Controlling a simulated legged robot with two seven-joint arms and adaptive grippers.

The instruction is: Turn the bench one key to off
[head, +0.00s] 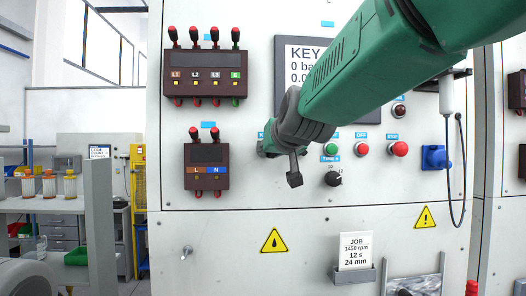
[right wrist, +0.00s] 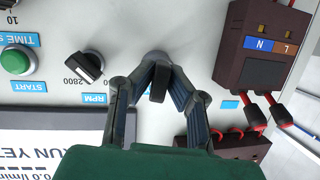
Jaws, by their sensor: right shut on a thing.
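The bench one key (right wrist: 158,83) is a small black handle in front of a round grey fitting on the white panel. In the right wrist view my right gripper (right wrist: 159,73) is shut on it, with one finger on each side. In the head view this gripper (head: 273,146) reaches in from the upper right to the panel. There the wrist and fingers hide the key, and its exact angle cannot be told. My left gripper is not in view.
The black RPM knob (right wrist: 85,66) is close beside the key. A green start button (head: 331,149) and a red stop button (head: 398,149) are to the right. The L/N terminal block (head: 207,165) stands out to the left. A card holder (head: 354,273) is below.

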